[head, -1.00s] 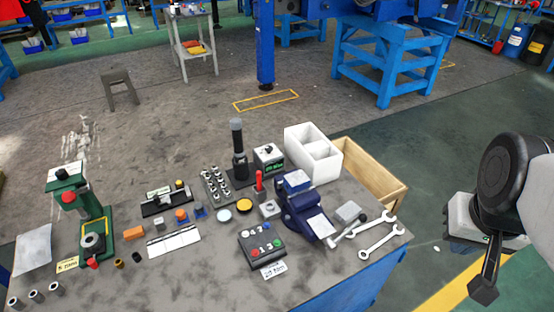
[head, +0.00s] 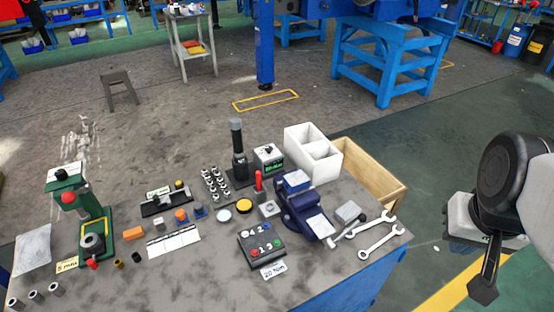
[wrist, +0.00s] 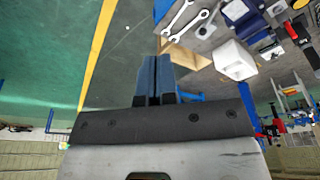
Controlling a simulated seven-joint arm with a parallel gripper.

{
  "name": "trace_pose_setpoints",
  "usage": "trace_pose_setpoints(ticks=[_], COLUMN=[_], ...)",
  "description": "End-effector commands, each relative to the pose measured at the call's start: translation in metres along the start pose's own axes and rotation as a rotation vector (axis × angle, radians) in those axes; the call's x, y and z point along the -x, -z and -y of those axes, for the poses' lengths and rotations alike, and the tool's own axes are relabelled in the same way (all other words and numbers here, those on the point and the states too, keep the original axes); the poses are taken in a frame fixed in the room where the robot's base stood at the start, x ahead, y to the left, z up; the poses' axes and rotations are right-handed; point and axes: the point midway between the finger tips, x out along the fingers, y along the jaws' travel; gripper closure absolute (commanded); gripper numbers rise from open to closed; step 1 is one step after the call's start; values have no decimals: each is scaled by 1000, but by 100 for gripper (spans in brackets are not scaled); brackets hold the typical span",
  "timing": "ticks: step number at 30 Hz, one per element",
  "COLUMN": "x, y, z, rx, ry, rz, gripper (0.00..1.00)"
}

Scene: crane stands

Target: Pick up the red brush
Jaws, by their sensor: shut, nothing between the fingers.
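A small red upright item (head: 258,181), perhaps the red brush, stands near the middle of the workbench (head: 205,275). It is too small to tell its bristles. It is left of the blue vise (head: 303,213) and in front of the dark upright cylinder tool (head: 238,155). My gripper (head: 484,290) is off the right side of the bench, well away from the red item. In the wrist view, its fingers (wrist: 156,82) are together and empty.
Two wrenches (head: 380,238) lie at the bench's right end. A white divided box (head: 303,150) and a wooden crate (head: 385,180) are at the back right. A button box (head: 262,245) sits in front of the red item. Open floor lies between bench and gripper.

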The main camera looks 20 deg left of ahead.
Motion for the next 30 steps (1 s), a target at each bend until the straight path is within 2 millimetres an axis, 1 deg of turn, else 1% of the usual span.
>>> trace_pose_setpoints(ticks=[5,8,12,15,25,30], x=[0,0,0,0,0,-1], y=[0,0,0,0,2,14], z=[0,0,0,0,1,6], rx=[0,0,0,0,5,42], ry=[0,0,0,0,1,4], rz=[0,0,0,0,1,6], gripper=[100,86,65,52,52,52])
